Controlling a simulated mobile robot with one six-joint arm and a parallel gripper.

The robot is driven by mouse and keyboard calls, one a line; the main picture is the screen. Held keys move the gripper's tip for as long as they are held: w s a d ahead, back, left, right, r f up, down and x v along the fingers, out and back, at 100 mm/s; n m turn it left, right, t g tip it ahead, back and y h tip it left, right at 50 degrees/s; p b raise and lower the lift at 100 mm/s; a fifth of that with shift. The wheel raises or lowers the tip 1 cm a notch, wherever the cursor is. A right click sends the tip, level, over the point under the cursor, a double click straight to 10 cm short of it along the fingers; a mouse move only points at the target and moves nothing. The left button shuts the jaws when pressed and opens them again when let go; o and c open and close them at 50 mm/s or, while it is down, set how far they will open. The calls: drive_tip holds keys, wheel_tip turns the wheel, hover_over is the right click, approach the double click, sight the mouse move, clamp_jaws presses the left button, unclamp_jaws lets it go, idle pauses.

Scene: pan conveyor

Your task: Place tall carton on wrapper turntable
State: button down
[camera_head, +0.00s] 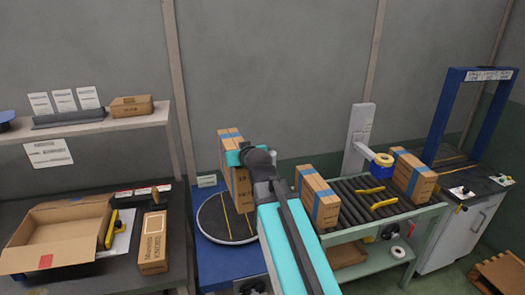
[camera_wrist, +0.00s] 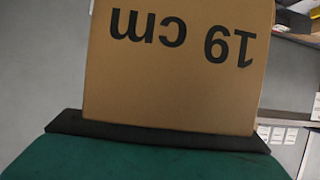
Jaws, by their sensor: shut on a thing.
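A brown tall carton with blue straps (camera_head: 242,187) is upright over the wrapper turntable, a dark round plate with a yellow line (camera_head: 212,219). My gripper (camera_head: 242,157) is shut on the carton near its upper part. I cannot tell whether the carton's base touches the plate. In the wrist view the carton's face (camera_wrist: 180,85) fills the middle, with "19 cm" printed upside down, right against the gripper's dark edge and green pad (camera_wrist: 150,155). My arm hides part of the turntable's right side.
Two strapped cartons (camera_head: 317,196) (camera_head: 414,175) stand on the roller conveyor (camera_head: 352,207) to the right. A post with a tape roll (camera_head: 362,135) rises behind it. An open box (camera_head: 55,235) and a long carton (camera_head: 153,243) lie on the left bench. A blue arch (camera_head: 447,105) stands far right.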

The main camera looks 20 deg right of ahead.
drive_tip(key=s+a+r, duration=0.1)
drive_tip(key=a+r, duration=0.1)
drive_tip(key=a, duration=0.3)
drive_tip(key=shift+a, duration=0.35)
drive_tip(key=shift+d, duration=0.15)
